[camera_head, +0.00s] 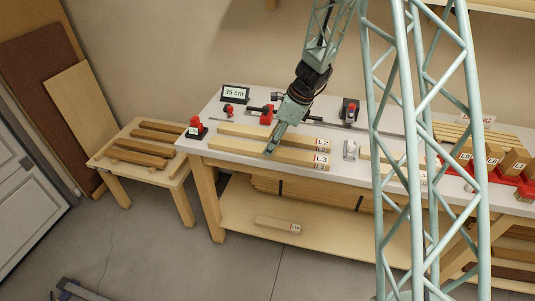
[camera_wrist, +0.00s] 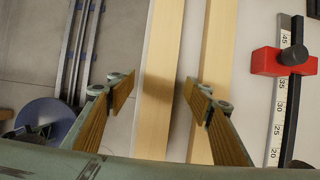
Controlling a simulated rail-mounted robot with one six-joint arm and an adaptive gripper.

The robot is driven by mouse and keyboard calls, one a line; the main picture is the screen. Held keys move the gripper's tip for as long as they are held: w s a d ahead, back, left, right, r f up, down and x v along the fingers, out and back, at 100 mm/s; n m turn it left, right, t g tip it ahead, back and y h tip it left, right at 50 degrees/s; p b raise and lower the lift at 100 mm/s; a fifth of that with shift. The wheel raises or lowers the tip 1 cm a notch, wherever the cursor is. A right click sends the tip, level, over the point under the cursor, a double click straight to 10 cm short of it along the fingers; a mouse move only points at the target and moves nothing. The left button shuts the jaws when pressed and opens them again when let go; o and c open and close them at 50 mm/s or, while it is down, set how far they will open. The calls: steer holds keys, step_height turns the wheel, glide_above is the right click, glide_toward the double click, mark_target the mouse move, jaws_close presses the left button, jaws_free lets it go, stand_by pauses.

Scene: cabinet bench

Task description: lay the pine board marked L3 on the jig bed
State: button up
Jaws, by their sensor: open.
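The pine board marked L3 (camera_head: 300,159) lies flat along the front of the white bench. Another pine board, marked L2 (camera_head: 245,132), lies behind it, roughly parallel. My gripper (camera_head: 270,152) points down over the L3 board near its middle. In the wrist view my open gripper (camera_wrist: 160,86) has one fingertip on each side of the front board (camera_wrist: 156,75), with nothing held. The fingertips look above it; the exact height cannot be told. A red fixture (camera_head: 515,181) with labelled wooden blocks stands at the right; my mast partly hides this area, and I cannot tell which part is the jig bed.
A measuring rail with a red stop (camera_wrist: 284,62) lies behind the boards. A "35 cm" sign (camera_head: 235,93) and red-black tools (camera_head: 350,110) stand at the back. A small side table (camera_head: 165,173) holds dark boards. Another labelled block (camera_head: 277,225) lies on the lower shelf.

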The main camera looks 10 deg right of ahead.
steer(key=shift+x, duration=1.45)
steer(key=shift+c, duration=0.2)
steer(key=c, duration=1.2)
steer(key=shift+r, duration=0.15)
steer(key=shift+r+p, duration=0.3)
steer(key=shift+r, duration=1.4)
steer(key=s+a+r+b, duration=0.1)
steer(key=s, duration=1.5)
steer(key=shift+b, duration=0.35)
steer(key=shift+r, duration=0.15)
